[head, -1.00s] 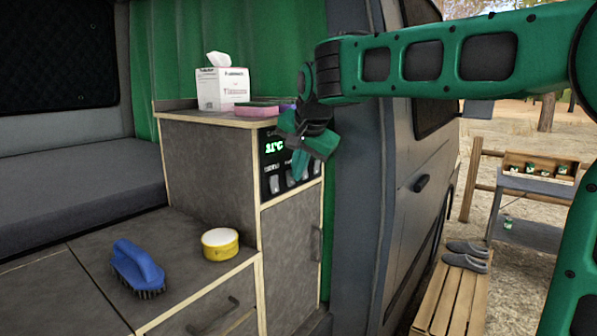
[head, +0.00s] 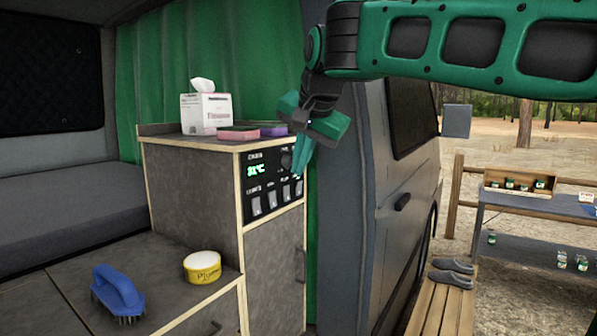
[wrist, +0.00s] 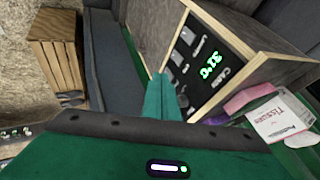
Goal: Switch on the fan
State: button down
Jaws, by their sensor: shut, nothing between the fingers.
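The black control panel (head: 270,180) is on the front of the grey cabinet, with a green display reading 31°C, a knob and a row of pale rocker switches (head: 272,199) below. Their small labels are too blurred to tell which is the fan's. My gripper (head: 298,173) points down in front of the panel's right end, its teal fingers together and empty. The fingers overlap the panel's right edge in the head view; contact cannot be told. In the wrist view the shut fingertips (wrist: 163,79) are beside the panel (wrist: 205,68), near the switches. No fan is seen.
A tissue box (head: 206,113), a pink sponge (head: 238,133) and a purple one stand on the cabinet top. A blue brush (head: 117,290) and a yellow tub (head: 202,267) are on the lower counter. The van door (head: 400,215) is close right of my gripper.

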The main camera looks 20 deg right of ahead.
jog(key=s+d+f+n+g+h, duration=0.1)
jog(key=s+d+f+g, duration=0.3)
jog(key=s+d+f, duration=1.15)
jog(key=s+d+f+n+g+y, duration=0.1)
jog(key=s+d+f+n+g, duration=0.1)
jog(key=s+f, duration=1.4)
jog(key=shift+s+d+g, duration=0.25)
jog(key=shift+d+g, duration=0.2)
jog(key=shift+g, duration=0.15)
jog(key=shift+f, duration=0.1)
